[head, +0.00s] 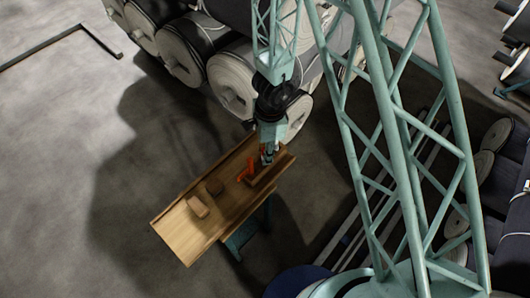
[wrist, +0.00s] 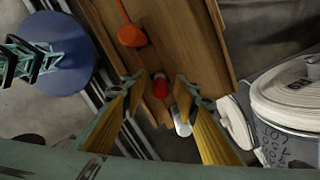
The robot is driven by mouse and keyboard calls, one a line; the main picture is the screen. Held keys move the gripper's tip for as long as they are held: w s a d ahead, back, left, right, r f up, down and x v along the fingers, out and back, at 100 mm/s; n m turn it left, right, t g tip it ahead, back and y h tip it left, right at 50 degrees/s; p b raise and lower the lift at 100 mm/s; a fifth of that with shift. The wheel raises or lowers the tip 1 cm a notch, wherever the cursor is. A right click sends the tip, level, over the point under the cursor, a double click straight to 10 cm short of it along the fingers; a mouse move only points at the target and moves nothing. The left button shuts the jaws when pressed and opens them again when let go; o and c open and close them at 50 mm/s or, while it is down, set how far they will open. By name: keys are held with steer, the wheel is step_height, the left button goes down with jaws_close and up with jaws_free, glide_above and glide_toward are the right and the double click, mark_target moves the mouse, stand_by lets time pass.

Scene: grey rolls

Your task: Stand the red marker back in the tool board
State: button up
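In the wrist view my gripper (wrist: 157,82) has its two yellow-padded fingers spread wide apart. A red, round-ended piece (wrist: 160,88), which looks like the red marker, shows between and beyond the fingertips, with visible gaps on both sides. I cannot tell whether it stands or lies. A pale, silvery cylinder (wrist: 182,122) is close to it, by the right finger. In the head view my gripper (head: 267,156) hangs over the far right end of the wooden bench (head: 178,232). The raised wooden strip there (head: 270,172) may be the tool board; its holes cannot be made out.
An orange tool (wrist: 130,35) lies on the wood; it also shows in the head view (head: 245,171). A light wooden block (head: 198,207) and a darker one (head: 214,187) sit farther left on the bench. Large grey rolls (head: 232,85) stand close behind the bench.

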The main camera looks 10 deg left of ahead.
steer(key=shift+r, duration=1.15)
stand_by(0.4)
steer(key=shift+w+d+r, duration=0.1)
steer(key=shift+d+r, duration=0.05)
steer(key=shift+r, duration=2.25)
steer(key=shift+w+d+r, duration=0.1)
steer(key=shift+d+r, duration=0.05)
steer(key=shift+r, duration=2.25)
steer(key=shift+r, duration=0.1)
steer(key=s+d+r+n+t+b, duration=0.1)
steer(key=s+d+r+n, duration=0.1)
steer(key=d+r, duration=0.55)
steer(key=s+d+r+n+b, duration=0.1)
steer(key=d+r+n, duration=0.25)
steer(key=r, duration=0.65)
steer(key=s+d+r+n+t+b, duration=0.1)
steer(key=s+d+r+b, duration=0.1)
steer(key=d+r, duration=0.55)
steer(key=s+d+r+n+t+b, duration=0.1)
steer(key=s+d+r+n, duration=0.2)
steer(key=s, duration=0.7)
steer(key=s+d+r+n+t+b, duration=0.1)
steer(key=s+d+r+n+b, duration=0.1)
steer(key=s+d+r, duration=0.6)
steer(key=shift+s+d+n+h, duration=0.4)
steer(key=shift+s+d+n, duration=0.35)
steer(key=shift+s, duration=0.35)
